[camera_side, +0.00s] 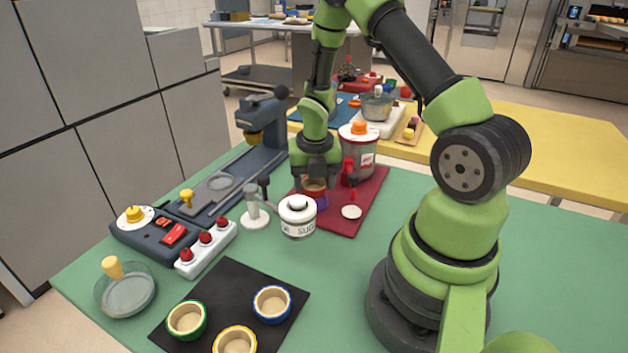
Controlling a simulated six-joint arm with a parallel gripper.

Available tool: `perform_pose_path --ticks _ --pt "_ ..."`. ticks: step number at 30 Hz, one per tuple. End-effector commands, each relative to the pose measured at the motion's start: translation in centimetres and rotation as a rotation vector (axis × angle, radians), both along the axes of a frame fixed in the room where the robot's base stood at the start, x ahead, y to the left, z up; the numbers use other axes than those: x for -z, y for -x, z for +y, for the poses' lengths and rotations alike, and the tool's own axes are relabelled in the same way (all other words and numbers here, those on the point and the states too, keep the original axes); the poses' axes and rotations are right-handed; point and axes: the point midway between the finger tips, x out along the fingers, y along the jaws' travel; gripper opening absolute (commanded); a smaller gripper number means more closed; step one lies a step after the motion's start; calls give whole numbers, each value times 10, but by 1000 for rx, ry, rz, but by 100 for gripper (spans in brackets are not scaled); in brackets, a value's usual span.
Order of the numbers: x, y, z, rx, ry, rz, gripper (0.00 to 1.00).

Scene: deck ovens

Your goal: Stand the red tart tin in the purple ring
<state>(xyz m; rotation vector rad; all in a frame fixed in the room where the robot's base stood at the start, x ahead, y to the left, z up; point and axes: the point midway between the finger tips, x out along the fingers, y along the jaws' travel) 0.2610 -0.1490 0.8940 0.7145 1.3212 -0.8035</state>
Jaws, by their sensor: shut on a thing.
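The red tart tin (314,189) is a small red cup with a pale inside, over the dark red board. My gripper (315,178) points down and is shut on it. A bit of the purple ring (321,203) shows just below and slightly right of the tin. The white sugar jar in front hides much of the ring. From this view I cannot tell whether the tin touches the ring or is held above it.
The sugar jar (297,216) and a small glass stand (255,210) are in front. A lidded canister (358,150) stands close behind on the red board (345,219). A black tray (253,276) holds tins with green, yellow and blue rims. Green table is clear right of the board.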

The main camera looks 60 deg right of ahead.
Motion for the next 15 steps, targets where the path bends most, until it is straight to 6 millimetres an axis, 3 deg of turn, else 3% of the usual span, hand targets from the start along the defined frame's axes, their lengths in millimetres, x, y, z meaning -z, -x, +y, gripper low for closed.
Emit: perform_pose_path --ticks 15 --pt "4 0 0 0 2 1 34"
